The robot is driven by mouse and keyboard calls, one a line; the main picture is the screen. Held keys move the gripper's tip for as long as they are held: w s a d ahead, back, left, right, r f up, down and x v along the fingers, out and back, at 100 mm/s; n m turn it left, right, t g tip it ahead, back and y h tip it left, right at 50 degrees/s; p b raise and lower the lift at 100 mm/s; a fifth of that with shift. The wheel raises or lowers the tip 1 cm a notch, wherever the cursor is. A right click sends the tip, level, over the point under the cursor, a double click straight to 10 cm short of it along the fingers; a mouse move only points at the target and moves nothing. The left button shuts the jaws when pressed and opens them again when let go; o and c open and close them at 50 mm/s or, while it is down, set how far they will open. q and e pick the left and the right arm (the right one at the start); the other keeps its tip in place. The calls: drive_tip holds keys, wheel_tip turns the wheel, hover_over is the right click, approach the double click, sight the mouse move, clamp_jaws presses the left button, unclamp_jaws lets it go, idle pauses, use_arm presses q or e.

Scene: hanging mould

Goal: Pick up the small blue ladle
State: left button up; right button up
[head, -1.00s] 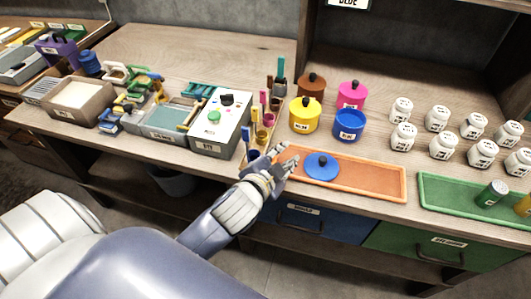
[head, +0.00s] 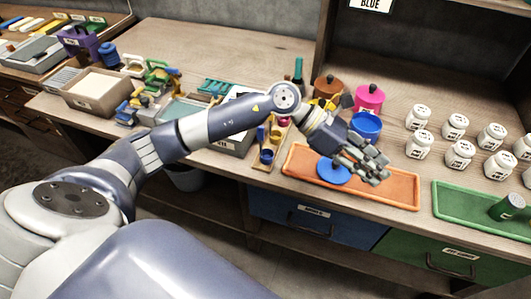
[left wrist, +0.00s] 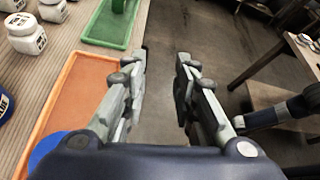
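The small blue ladle (head: 267,156) is in a narrow wooden holder (head: 258,169) on the bench, left of the orange tray. Its blue handle points up, and yellow and pink ones stand behind it. My left arm passes close behind and above the holder and hides part of that area. My left gripper (head: 379,170) is above the orange tray, to the right of the ladle and apart from it. In the left wrist view the left gripper (left wrist: 159,58) is open with nothing between its fingers. The ladle does not show there. My right gripper is not in view.
The orange tray (head: 400,195) holds a blue lid (head: 333,172). A blue pot (head: 366,124), a pink pot (head: 369,98) and several white jars (head: 459,154) stand behind. A green tray (head: 460,208) is at the right. A grey box borders the ladle holder on the left.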

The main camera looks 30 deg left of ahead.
use_arm(q)
drive_tip(key=w+a+f+m+y, duration=0.2)
drive_tip(key=a+f+y, duration=0.25)
drive_tip(key=a, duration=0.65)
drive_tip(key=r+g+y, duration=0.1)
drive_tip(key=g+y, duration=0.1)
drive_tip(key=y, duration=0.6)
hover_over(262, 140)
drive_tip(key=shift+w+a, duration=0.25)
drive_tip(key=shift+w, duration=0.15)
drive_tip(key=shift+a, duration=0.25)
wheel_tip(262, 140, down, 5)
drive_tip(key=shift+r+p, duration=0.1)
drive_tip(key=shift+p, duration=0.4)
drive_tip(key=f, duration=0.1)
drive_tip(key=f+p, duration=0.1)
drive_tip(key=f, duration=0.1)
drive_tip(key=f+p, duration=0.1)
drive_tip(key=shift+s+d+f, duration=0.25)
drive_tip(key=shift+d+f, duration=0.1)
drive_tip(key=shift+w+f, duration=0.1)
drive_tip(key=shift+f, duration=0.45)
clamp_jaws()
